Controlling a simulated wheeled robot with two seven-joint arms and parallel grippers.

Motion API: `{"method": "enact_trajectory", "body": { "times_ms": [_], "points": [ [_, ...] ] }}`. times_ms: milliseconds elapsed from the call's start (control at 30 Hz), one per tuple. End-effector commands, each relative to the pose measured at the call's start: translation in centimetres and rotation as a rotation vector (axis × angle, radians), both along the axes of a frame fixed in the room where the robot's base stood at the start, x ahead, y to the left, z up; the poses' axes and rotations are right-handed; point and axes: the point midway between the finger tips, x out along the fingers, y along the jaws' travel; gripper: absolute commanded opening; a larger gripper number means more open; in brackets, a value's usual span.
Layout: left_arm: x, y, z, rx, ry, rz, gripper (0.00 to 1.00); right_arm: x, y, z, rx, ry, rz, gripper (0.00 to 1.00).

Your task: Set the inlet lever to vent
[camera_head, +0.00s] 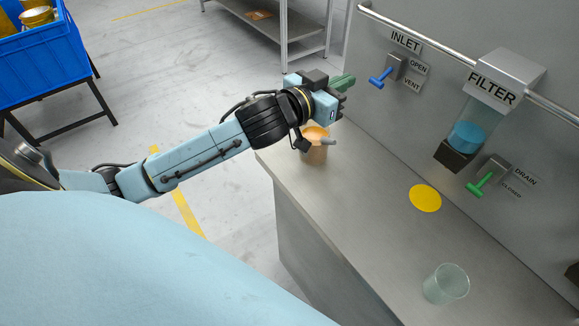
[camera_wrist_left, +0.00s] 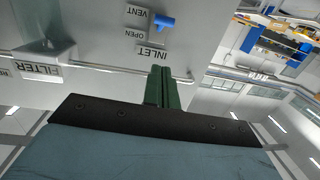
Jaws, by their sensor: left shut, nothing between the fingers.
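The inlet lever (camera_head: 381,78) is a blue handle on a grey block on the wall panel. In the head view it points down and left, with the OPEN label (camera_head: 418,66) and VENT label (camera_head: 412,84) to its right. I cannot tell which label it is set to. It also shows upside down in the left wrist view (camera_wrist_left: 165,22), beside the VENT label (camera_wrist_left: 137,12). My left gripper (camera_head: 345,82) has green fingers, shut and empty. It is left of the lever and apart from it; the fingertips also show in the left wrist view (camera_wrist_left: 162,72). My right gripper is not in view.
A filter unit (camera_head: 505,75) with blue contents and a green drain lever (camera_head: 480,184) are farther right. A rail (camera_head: 440,50) runs along the panel. An orange-topped cup (camera_head: 314,152) stands below my gripper. A yellow disc (camera_head: 425,198) and clear glass (camera_head: 446,284) are on the counter.

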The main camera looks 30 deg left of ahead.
Motion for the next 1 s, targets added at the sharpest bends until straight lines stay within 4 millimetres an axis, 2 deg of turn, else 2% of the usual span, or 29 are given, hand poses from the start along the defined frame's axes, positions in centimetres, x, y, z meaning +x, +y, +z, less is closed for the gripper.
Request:
{"method": "enact_trajectory", "body": {
  "times_ms": [33, 300, 1000],
  "points": [
    [-0.5, -0.1, -1.1, 0.003, 0.03, 0.015, 0.0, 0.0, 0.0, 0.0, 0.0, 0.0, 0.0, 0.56],
    [-3.1, 0.1, -5.8, 0.045, 0.18, 0.086, 0.0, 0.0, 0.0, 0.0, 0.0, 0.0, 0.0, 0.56],
    [-11.1, 0.8, -17.3, 0.162, 0.579, 0.173, 0.0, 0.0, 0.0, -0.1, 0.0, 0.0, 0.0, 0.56]
  ]
}}
